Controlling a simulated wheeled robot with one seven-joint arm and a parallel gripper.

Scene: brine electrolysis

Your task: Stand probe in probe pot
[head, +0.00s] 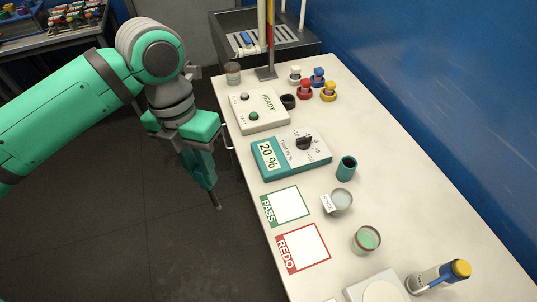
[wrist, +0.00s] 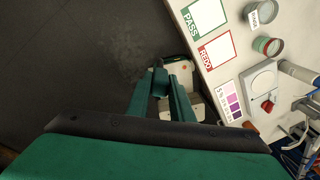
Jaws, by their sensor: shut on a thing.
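My gripper (head: 200,168) hangs in the air past the left edge of the bench, over the dark floor. It is shut on the probe, whose dark tip (head: 216,199) points down below the fingers. In the wrist view the probe (wrist: 160,82) shows as a small dark teal piece at the fingertips; most of it is hidden. A small teal cup, which looks like the probe pot (head: 346,168), stands upright on the bench, right of the 20 % dial box. My gripper is well to the left of it, apart from it. The pot's opening faces up.
The bench holds the dial box (head: 291,153), the READY tester (head: 262,110), PASS (head: 286,206) and REDO (head: 303,248) cards, a clear dish (head: 341,200) and a green-filled dish (head: 366,240) near the pot.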

